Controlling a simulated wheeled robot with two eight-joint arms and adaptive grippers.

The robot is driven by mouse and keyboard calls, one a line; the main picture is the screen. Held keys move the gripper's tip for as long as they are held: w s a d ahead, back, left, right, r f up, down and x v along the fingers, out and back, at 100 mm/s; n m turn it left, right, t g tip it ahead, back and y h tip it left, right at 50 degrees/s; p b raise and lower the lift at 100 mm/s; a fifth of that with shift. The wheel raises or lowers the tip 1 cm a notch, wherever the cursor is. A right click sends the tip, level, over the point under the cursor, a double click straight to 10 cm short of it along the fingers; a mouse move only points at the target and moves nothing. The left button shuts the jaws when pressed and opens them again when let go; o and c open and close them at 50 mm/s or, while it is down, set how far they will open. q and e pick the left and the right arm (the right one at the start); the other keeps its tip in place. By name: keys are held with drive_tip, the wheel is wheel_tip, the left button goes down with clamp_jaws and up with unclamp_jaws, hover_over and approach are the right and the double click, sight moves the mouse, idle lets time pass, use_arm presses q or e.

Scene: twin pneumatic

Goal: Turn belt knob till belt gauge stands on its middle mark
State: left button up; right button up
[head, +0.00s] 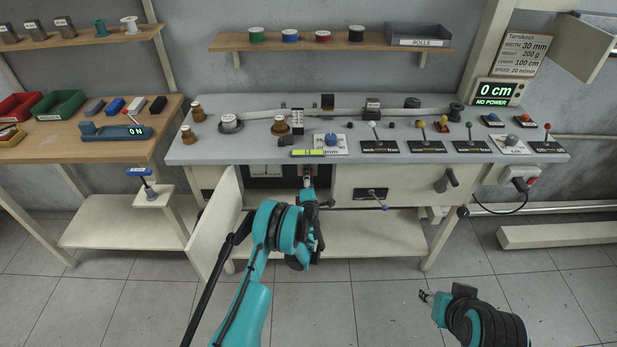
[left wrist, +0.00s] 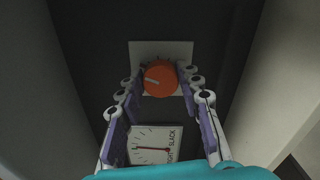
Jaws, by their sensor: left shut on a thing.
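The belt knob is an orange knob (left wrist: 160,78) with a white mark, on a pale plate in a dark recess. My left gripper (head: 307,180) reaches into the open cabinet under the bench; in the left wrist view its fingers (left wrist: 160,88) are closed on both sides of the knob. The belt gauge (left wrist: 155,145) is a white dial with a SLACK label and a partly hidden label at its other end. Its red needle points left, near the middle of the scale. The gauge also shows in the head view (head: 268,170). My right gripper (head: 426,296) is low at the right, away from the bench.
An open cabinet door (head: 216,222) stands just left of my left arm. The bench top (head: 200,150) carries spools, levers and a belt. A display (head: 496,92) reads 0 cm and NO POWER. The floor in front is clear.

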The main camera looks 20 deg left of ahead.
use_arm(q)
drive_tip(key=shift+m, duration=1.7)
drive_tip(key=o, duration=1.2)
drive_tip(key=shift+w+f, duration=0.1)
drive_tip(key=shift+c, duration=0.2)
